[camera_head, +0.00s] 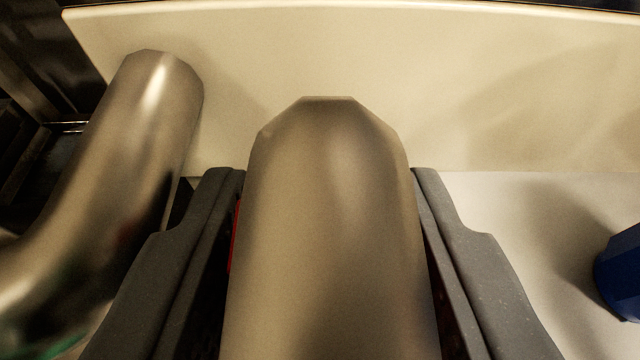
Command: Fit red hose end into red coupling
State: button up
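A thick brushed-metal hose (330,230) fills the middle of the view, with its rounded bend at the top. A thin strip of red (236,235) shows between it and the left finger, so I take it for the red hose end, mostly hidden. My gripper (328,185) has its two dark grey fingers close along both sides of the hose, and it appears shut on it. The hose hides the contact lower down. The red coupling cannot be made out.
A second metal hose (150,130) bends close by on the left, with a green tint near its bottom. A dark blue faceted part (622,270) stands at the right edge. A cream panel (480,80) runs behind.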

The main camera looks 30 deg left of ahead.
jog(key=c, duration=0.7)
jog(key=shift+o, duration=0.2)
jog(key=shift+r, duration=0.1)
